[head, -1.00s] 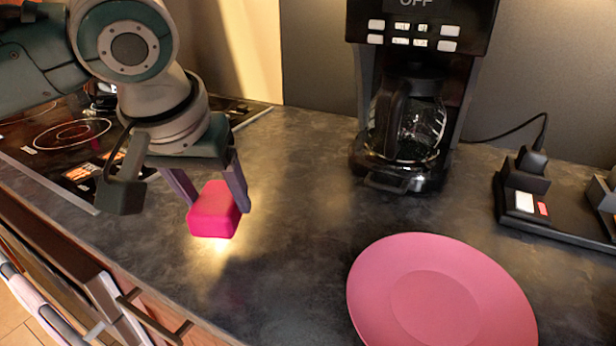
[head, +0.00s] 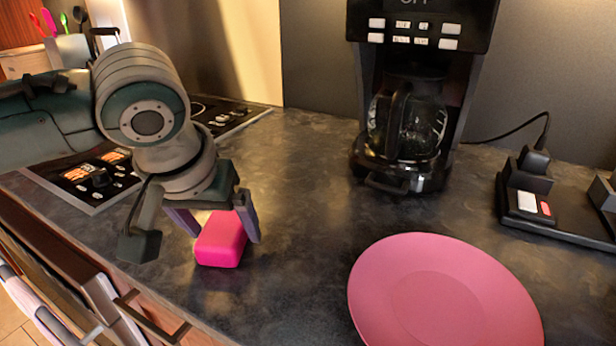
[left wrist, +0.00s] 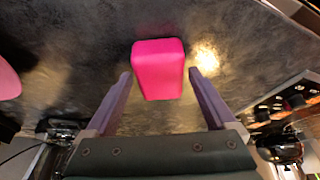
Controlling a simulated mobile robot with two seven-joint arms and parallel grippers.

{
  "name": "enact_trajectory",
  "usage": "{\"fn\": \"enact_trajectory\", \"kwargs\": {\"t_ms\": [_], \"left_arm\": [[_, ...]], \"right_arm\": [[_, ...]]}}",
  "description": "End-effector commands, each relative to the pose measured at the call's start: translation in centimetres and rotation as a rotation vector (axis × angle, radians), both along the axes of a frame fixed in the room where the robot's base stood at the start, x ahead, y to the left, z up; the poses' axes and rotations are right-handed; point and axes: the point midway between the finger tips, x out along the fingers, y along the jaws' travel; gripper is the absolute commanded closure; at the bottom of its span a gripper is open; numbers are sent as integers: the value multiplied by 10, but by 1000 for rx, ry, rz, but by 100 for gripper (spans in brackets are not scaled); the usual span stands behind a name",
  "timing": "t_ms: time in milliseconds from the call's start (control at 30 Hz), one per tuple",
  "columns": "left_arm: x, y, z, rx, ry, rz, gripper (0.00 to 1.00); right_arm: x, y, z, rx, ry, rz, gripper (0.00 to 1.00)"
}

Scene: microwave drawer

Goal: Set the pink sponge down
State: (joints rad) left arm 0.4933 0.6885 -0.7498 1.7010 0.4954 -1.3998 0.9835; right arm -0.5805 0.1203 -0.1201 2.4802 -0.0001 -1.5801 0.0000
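The pink sponge (head: 221,240) sits on the dark countertop, left of the pink plate. It also shows in the left wrist view (left wrist: 159,70), just ahead of and between the fingertips. My left gripper (head: 222,238) is right above and around it, pointing down. Its two fingers are spread, and in the left wrist view (left wrist: 159,74) a narrow gap shows between the sponge and each fingertip. The sponge's underside is hidden. My right gripper is in no view.
A pink plate (head: 394,315) lies at the front right. A black coffee maker (head: 409,185) stands at the back. A dark base with a cable (head: 570,232) is at the right, a cooktop (head: 75,195) at the left. The counter between sponge and plate is clear.

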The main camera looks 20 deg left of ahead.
Motion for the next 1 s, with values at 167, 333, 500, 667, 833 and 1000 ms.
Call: {"fn": "enact_trajectory", "kwargs": {"t_ms": [167, 333, 500, 667, 833, 1000], "left_arm": [[0, 0, 0, 0, -1, 0, 3], [0, 1, 3, 1, -2, 0, 3], [-7, -3, 27, -1, -3, -3, 3], [-21, -7, 62, 0, -4, -3, 3], [-34, -11, 94, 0, -3, -1, 3], [-42, -14, 111, -1, 0, 0, 3]], "right_arm": [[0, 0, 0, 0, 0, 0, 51], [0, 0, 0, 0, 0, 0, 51], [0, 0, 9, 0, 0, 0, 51], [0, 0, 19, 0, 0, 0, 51], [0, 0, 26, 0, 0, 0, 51], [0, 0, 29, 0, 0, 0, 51]]}}
